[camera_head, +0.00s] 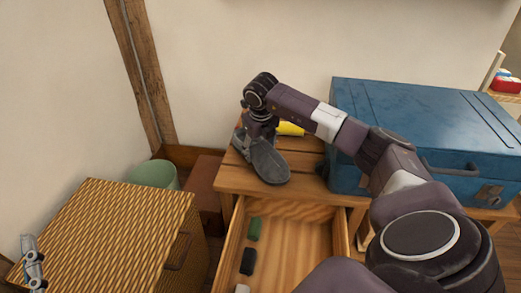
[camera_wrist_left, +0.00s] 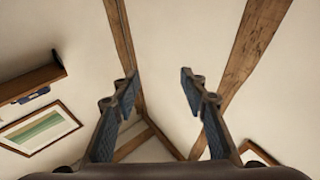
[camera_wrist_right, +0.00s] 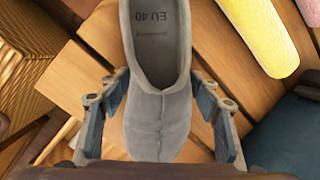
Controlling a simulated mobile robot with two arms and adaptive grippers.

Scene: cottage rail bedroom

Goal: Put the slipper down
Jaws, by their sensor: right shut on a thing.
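A grey slipper (camera_head: 268,163) is at the left end of the slatted wooden top (camera_head: 308,162). In the right wrist view the slipper (camera_wrist_right: 157,115) shows its opening, with "EU 40" printed inside. My right gripper (camera_head: 257,136) comes from above and is shut on the slipper, one finger on each side of it. I cannot tell whether the sole touches the slats. My left gripper (camera_wrist_left: 158,80) is open and empty, facing the wall and beams; part of it or its arm shows at the far left of the head view.
A yellow roll (camera_head: 290,129) lies on the slats behind the slipper. A blue case (camera_head: 425,125) fills the right side. Below, an open drawer (camera_head: 290,212) holds several small items. A woven box (camera_head: 110,235) and a green bin (camera_head: 153,174) stand at left.

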